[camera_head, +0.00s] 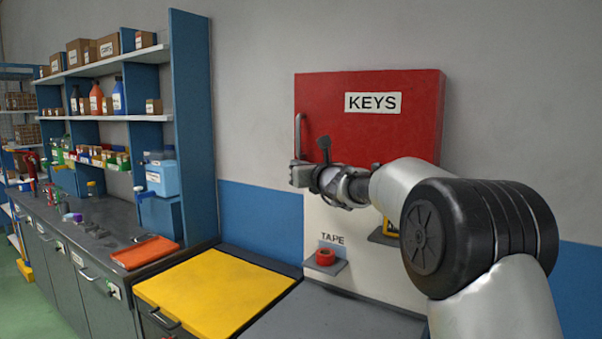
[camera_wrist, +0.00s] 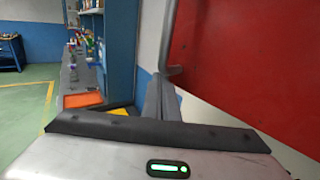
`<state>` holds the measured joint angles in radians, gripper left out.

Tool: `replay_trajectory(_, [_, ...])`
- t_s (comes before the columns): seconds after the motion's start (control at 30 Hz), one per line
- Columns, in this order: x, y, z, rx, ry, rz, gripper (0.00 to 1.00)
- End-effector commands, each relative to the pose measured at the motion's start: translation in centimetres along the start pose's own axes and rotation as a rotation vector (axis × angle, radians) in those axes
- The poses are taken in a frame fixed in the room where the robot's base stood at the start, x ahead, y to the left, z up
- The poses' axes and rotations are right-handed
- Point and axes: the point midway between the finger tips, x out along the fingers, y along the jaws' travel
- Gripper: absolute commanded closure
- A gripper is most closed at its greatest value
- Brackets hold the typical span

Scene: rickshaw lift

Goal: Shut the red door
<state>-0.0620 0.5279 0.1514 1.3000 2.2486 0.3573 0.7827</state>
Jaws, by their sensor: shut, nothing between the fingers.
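The red door (camera_head: 373,115) carries a KEYS label and is at the right of the head view, upright in front of the wall. It fills the right of the wrist view (camera_wrist: 245,60). Its grey bar handle (camera_head: 298,132) is on its left edge, and it shows in the wrist view (camera_wrist: 172,72). I cannot tell how far the door stands from its frame. My gripper (camera_head: 298,174) is shut and empty at the door's lower left, just below the handle. Its fingers (camera_wrist: 162,97) point toward the handle's lower end. Contact is unclear.
A white panel with a TAPE shelf holding red tape (camera_head: 325,256) is below the door. A yellow lid (camera_head: 215,292) lies on the grey counter. A blue shelf unit (camera_head: 192,120) with boxes and bottles stands left. An orange tray (camera_head: 145,252) lies on the bench.

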Motion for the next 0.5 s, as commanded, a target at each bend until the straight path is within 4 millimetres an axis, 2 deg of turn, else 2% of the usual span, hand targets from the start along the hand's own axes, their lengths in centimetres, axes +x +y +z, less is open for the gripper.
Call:
replay_trajectory(0.17, [2.3, -0.7, 0.2, 0.000, 0.000, -0.074, 1.00])
replay_trajectory(0.2, [2.6, -1.4, 0.1, -0.001, 0.000, -0.073, 1.00])
replay_trajectory(0.5, [4.7, -3.0, 0.1, -0.001, -0.001, -0.064, 1.00])
